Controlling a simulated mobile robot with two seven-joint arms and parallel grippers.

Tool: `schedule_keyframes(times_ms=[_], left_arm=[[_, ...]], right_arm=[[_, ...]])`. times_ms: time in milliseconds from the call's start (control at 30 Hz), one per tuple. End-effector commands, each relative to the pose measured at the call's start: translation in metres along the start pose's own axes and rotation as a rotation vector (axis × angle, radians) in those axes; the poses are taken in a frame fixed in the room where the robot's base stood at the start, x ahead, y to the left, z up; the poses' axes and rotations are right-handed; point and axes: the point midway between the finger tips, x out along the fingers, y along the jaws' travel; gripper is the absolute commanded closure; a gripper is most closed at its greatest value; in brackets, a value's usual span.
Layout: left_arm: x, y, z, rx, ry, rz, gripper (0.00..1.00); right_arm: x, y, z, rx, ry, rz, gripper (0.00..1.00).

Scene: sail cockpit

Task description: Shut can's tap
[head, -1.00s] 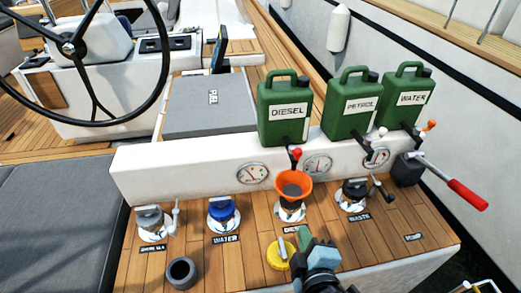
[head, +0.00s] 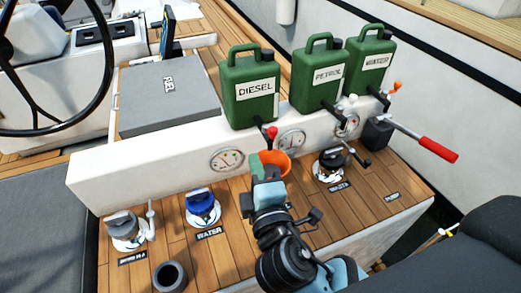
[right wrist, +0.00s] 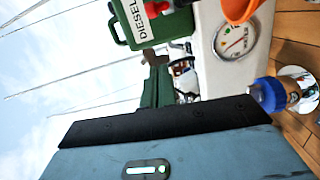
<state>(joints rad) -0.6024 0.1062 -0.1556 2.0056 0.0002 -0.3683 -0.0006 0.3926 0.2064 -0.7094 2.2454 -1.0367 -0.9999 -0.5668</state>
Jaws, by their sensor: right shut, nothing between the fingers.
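The green DIESEL can (head: 250,90) stands on the white ledge. Its tap with a red knob (head: 272,132) sits low at its front right, above the orange funnel (head: 280,163). The can also shows sideways in the right wrist view (right wrist: 172,27), with the funnel (right wrist: 238,8) at the top. My right gripper (head: 262,160) has green fingertips, shut and empty, just below and left of the red knob, apart from it in the picture. It covers part of the funnel. Its fingers also show in the right wrist view (right wrist: 157,85). My left gripper is out of view.
PETROL (head: 320,75) and WATER (head: 370,60) cans stand to the right, with taps. A red-handled lever (head: 438,149) sticks out at right. Round gauges (head: 227,159) line the ledge front. A blue-capped filler (head: 203,205) and an open dark cup (head: 170,275) are at left.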

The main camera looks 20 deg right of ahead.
Motion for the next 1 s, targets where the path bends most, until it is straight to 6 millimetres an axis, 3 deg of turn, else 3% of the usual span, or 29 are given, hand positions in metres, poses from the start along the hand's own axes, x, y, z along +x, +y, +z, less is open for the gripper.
schedule_keyframes(times_ms=[567,800,1000], left_arm=[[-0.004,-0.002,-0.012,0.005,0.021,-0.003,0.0],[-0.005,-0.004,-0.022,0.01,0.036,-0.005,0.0],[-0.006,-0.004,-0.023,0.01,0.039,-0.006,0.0]], right_arm=[[0.097,0.002,0.001,-0.001,-0.002,0.002,1.0],[0.083,0.001,0.029,-0.002,-0.001,0.001,1.0],[0.079,0.0,0.037,0.0,0.0,-0.001,1.0]])
